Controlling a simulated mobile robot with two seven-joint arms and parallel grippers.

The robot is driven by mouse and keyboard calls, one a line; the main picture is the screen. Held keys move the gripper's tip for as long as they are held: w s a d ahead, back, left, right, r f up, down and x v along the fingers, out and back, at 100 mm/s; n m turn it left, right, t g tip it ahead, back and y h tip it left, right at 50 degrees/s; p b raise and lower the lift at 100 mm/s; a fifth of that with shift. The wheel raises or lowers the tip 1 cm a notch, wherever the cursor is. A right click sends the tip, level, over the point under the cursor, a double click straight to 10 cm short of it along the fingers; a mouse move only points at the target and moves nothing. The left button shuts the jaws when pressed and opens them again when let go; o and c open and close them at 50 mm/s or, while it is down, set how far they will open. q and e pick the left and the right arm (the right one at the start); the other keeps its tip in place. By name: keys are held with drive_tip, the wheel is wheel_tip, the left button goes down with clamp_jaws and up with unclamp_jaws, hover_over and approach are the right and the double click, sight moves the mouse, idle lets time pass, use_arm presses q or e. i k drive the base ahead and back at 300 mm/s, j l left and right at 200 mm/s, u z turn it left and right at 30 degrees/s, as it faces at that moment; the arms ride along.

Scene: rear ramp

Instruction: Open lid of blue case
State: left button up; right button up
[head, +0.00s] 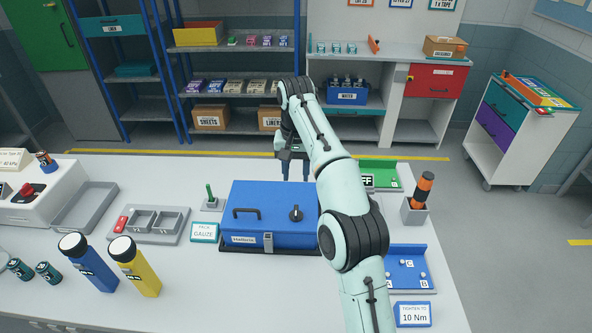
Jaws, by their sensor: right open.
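The blue case (272,207) sits on a dark base on the white bench, and its lid looks closed. A black handle (246,212) and a black knob (296,213) are on top. A grey latch (268,242) is on its front face beside a small label. My right gripper (295,174) is open and empty, fingers pointing down, at the far edge of the case toward its right. I cannot tell whether the fingertips touch the case. My right forearm passes over the case's right side and hides part of it. My left gripper is not in view.
A blue bottle (88,262) and a yellow bottle (135,267) stand at front left. A "gauze" box (204,232) and a small green-post stand (211,200) are left of the case. A blue tray (409,270) and an orange-black tool in a holder (420,192) are to the right.

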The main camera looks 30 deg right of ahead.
sight(265, 207)
drive_tip(key=k, duration=1.5)
